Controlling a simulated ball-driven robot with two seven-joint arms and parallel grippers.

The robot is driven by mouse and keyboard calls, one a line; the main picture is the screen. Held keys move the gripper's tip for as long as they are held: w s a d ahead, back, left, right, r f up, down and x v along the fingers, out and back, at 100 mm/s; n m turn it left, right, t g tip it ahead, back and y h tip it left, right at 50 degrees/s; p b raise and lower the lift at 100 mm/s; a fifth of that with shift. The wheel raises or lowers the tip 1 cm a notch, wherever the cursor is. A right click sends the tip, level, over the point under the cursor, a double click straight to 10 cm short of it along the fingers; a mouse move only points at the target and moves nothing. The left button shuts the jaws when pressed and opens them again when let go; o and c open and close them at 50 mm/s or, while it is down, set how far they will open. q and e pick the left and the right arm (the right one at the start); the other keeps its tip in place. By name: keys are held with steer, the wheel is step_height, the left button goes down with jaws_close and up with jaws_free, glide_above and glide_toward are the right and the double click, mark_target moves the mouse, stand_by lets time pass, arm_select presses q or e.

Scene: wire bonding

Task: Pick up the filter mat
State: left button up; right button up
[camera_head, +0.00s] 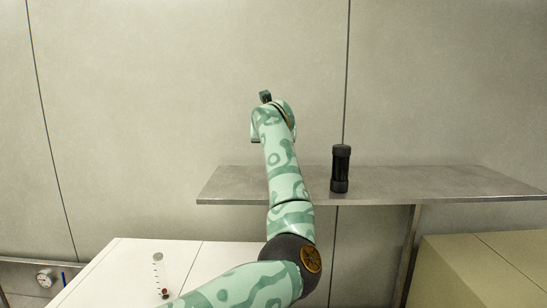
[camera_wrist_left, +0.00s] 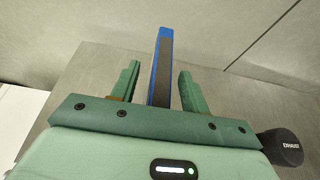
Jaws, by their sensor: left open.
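The filter mat (camera_wrist_left: 164,62) is most likely the narrow blue-edged piece with a dark grey face in the left wrist view. It stands out from between the two green fingers of my left gripper (camera_wrist_left: 158,72). The fingers are open, with a visible gap to the piece on each side. The piece's lower end is hidden by the gripper body. In the head view my left arm reaches over the grey shelf (camera_head: 435,183). The gripper there is mostly hidden by the wrist, and I cannot make out the mat. My right gripper is not in view.
A black canister (camera_head: 340,168) stands on the shelf right of my arm; its cap, marked EXHAUST, shows in the left wrist view (camera_wrist_left: 283,147). A white surface (camera_head: 115,270) with a clear graduated vessel (camera_head: 158,270) is lower left. A tan box (camera_head: 480,270) is lower right.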

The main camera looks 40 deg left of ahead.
arm_select(q)
steer(key=shift+s+d+r, duration=0.1)
steer(key=shift+d, duration=0.15)
jaws_close()
steer(key=shift+a, duration=0.1)
